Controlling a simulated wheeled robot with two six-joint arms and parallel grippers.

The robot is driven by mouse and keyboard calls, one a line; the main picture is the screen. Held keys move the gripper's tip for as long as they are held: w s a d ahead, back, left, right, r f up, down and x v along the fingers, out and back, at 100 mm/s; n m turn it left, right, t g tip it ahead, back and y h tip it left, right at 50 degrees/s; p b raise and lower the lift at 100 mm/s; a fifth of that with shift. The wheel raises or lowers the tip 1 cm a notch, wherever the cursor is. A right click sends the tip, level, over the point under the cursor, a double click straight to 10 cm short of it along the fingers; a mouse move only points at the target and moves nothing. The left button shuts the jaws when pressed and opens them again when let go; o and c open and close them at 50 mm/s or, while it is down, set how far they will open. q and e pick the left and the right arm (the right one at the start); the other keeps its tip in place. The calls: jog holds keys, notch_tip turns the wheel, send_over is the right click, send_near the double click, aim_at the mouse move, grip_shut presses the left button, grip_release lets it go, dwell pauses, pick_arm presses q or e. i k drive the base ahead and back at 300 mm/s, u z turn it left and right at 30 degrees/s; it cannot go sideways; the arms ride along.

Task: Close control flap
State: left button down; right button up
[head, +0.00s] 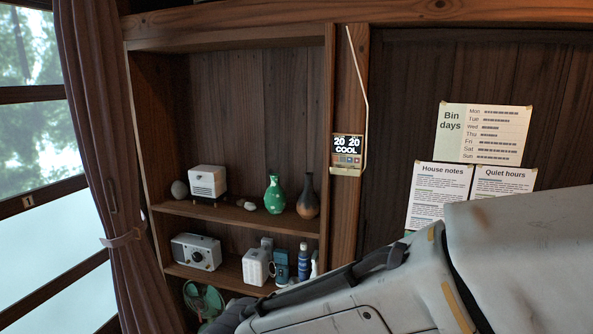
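A small wall control panel (347,145) is mounted on the wooden post beside the shelf. Its dark display reads "20 20 COOL", and a row of small buttons shows below it. A beige strip at its lower edge (345,172) looks like the flap, lowered, with the buttons uncovered; its exact angle is too small to tell. My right arm crosses the lower right of the head view, below and in front of the panel and apart from it in the picture. Neither of my grippers can be made out.
A thin beige cable (357,65) runs up the post from the panel. Shelves at left hold a green vase (274,194), a dark vase (308,197), a white box-shaped device (207,182) and a radio-like box (196,252). Paper notices (484,133) hang at right; a curtain (100,150) hangs at left.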

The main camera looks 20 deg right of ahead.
aim_at(332, 169)
jog(key=u, duration=0.15)
jog(key=i, duration=0.9)
jog(key=z, duration=0.75)
jog(key=i, duration=0.85)
jog(key=z, duration=0.8)
